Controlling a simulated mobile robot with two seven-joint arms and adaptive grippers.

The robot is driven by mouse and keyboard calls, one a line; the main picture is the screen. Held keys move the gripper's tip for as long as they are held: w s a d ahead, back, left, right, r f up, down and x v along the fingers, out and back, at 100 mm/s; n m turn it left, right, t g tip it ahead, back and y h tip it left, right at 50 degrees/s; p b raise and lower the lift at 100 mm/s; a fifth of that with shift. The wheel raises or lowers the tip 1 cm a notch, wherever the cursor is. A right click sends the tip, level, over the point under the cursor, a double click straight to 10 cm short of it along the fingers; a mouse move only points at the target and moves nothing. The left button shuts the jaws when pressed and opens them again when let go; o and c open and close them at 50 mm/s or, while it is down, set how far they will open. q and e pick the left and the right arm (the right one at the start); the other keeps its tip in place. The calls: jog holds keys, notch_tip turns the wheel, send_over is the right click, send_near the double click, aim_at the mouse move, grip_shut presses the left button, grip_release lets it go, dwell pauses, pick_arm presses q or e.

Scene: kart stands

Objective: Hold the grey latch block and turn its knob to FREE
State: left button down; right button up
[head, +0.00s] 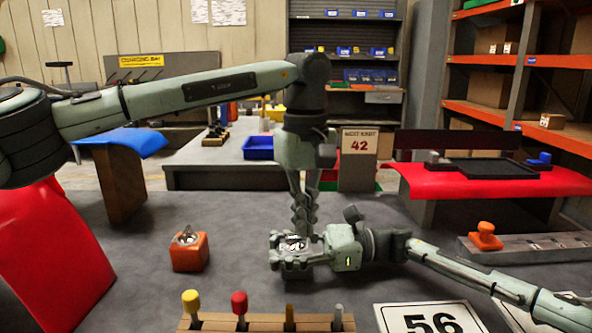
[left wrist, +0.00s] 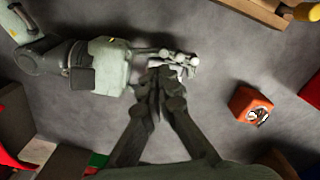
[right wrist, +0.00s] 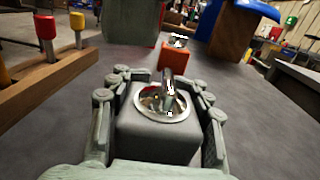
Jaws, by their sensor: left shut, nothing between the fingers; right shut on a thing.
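The grey latch block (right wrist: 160,140) has a round silver plate and an upright metal knob (right wrist: 167,98) on top. My right gripper (head: 288,258) is shut on the block, with one finger on each side of it in the right wrist view. The block (head: 292,246) is partly hidden by those fingers in the head view. My left gripper (head: 304,230) is shut and empty and points down close to the knob. In the left wrist view its fingertips (left wrist: 163,78) are beside the block; I cannot tell whether they touch it. No FREE mark can be read.
An orange block (head: 189,253) with a similar metal knob stands to the left. A wooden rack (head: 262,323) with coloured pegs lies at the front edge. A card reading 56 (head: 430,318) and a grey rail with an orange knob (head: 485,237) are at the right.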

pick_arm(q)
notch_tip(320, 180, up, 3)
jog(key=shift+r, duration=0.1)
dwell(0.4)
pick_arm(e)
jog(key=o, duration=1.6)
jog(key=shift+c, duration=0.2)
jog(key=shift+d, duration=0.1)
